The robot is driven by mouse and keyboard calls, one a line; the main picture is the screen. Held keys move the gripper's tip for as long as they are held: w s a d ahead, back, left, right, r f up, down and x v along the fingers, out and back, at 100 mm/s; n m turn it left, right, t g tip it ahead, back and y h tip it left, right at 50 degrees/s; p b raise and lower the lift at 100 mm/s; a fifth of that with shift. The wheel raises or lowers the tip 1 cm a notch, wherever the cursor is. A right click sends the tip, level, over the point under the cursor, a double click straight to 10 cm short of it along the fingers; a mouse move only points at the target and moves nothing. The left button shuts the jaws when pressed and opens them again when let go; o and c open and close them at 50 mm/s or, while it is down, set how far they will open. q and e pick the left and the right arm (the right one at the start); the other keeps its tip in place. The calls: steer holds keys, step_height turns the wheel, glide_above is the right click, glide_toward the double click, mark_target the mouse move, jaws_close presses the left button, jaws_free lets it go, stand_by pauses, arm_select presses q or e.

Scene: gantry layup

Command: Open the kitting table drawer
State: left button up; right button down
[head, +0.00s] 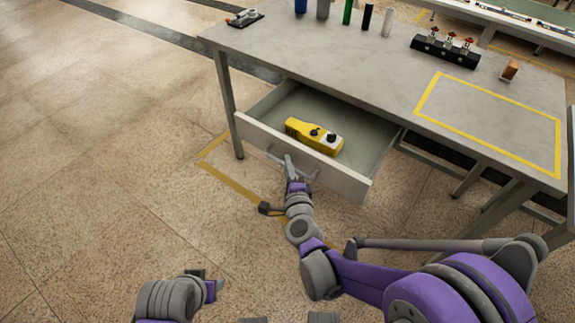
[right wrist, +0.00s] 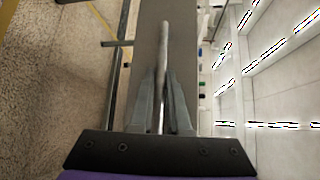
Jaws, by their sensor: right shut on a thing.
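The kitting table (head: 310,55) has its drawer (head: 345,183) pulled well out from under the top. A yellow tool (head: 313,136) with dark and pale knobs lies inside the drawer. My right gripper (head: 289,165) is at the drawer front, shut on the bar handle (head: 308,175). In the right wrist view the two fingers of the gripper (right wrist: 162,100) close around the handle bar (right wrist: 165,45). My left gripper (head: 212,284) is low at the left, over the floor and away from the table; its jaws are not clear.
A yellow outline (head: 488,90) marks the right part. The floor at the left is clear.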

arm_select(q)
steer(key=shift+s+a, duration=0.3)
steer(key=shift+s, duration=0.1)
arm_select(e)
steer(key=shift+s+a, duration=0.25)
steer(key=shift+s, duration=0.1)
steer(key=c, duration=0.9)
jaws_free()
steer(key=shift+s, duration=0.1)
arm_select(q)
steer(key=shift+s+r+p, duration=0.1)
steer(key=shift+r+p, duration=0.55)
steer(key=shift+r, duration=0.1)
arm_select(e)
steer(key=v, duration=1)
steer(key=shift+s+r, duration=0.1)
steer(key=shift+s, duration=0.15)
